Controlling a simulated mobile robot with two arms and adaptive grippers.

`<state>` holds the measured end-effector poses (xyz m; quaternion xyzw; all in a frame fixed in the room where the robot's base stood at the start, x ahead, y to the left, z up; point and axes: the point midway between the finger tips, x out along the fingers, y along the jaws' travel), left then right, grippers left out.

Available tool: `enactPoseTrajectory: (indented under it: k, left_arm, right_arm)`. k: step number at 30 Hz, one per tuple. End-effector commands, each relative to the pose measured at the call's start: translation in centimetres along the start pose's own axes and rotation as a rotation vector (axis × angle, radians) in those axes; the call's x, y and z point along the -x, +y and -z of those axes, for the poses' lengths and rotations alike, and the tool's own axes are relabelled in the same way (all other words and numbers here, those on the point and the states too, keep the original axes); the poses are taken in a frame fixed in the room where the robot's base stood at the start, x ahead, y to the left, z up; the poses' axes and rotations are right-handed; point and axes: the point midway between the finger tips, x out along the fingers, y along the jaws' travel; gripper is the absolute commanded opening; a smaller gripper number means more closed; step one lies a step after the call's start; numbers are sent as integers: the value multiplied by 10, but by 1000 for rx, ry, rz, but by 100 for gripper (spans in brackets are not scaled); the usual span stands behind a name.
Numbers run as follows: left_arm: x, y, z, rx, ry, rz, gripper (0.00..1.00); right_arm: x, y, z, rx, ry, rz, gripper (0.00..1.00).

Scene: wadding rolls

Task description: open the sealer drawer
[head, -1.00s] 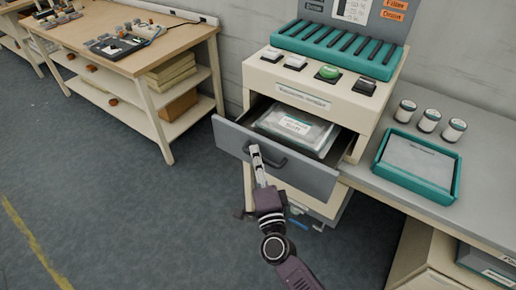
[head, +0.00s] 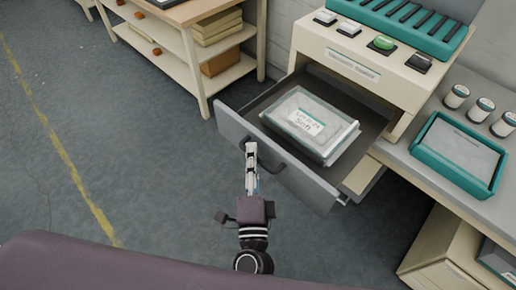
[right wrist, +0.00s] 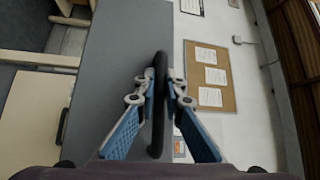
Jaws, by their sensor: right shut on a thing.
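The sealer drawer (head: 275,153) is pulled well out of the cream sealer cabinet (head: 352,62). Its grey front faces me, and a clear-wrapped pack with a white label (head: 309,124) lies inside. My right gripper (head: 251,147) is at the dark bar handle (head: 268,163) on the drawer front. In the right wrist view the fingers (right wrist: 161,88) are closed on either side of the dark handle (right wrist: 158,125). My left gripper is not in view.
A teal-rimmed tray (head: 417,146) and several small white jars (head: 485,107) stand on the grey counter to the right. A wooden bench with shelves (head: 205,60) is at the back left. The floor to the left is clear.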

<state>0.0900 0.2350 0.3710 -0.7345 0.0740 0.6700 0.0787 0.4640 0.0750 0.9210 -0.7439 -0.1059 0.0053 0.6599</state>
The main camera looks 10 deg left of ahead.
Motion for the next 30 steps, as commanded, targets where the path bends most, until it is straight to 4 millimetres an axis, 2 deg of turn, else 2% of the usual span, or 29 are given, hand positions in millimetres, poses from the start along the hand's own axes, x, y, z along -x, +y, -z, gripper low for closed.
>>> enactPoseTrajectory:
  k: [9, 10, 12, 22, 26, 30]
  left_arm:
    - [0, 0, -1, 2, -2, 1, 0]
    - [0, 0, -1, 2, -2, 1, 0]
    - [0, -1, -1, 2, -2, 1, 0]
    - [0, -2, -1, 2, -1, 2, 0]
    - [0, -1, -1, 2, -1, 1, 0]
    - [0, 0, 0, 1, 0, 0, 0]
  right_arm:
    - [1, 1, 0, 0, 0, -2, 0]
    - [1, 1, 0, 0, 0, -2, 10]
    - [1, 1, 0, 0, 0, -2, 17]
    - [4, 1, 0, 0, 0, -2, 17]
    - [19, 2, 0, 0, -1, -4, 17]
    - [48, 2, -1, 1, -2, -5, 17]
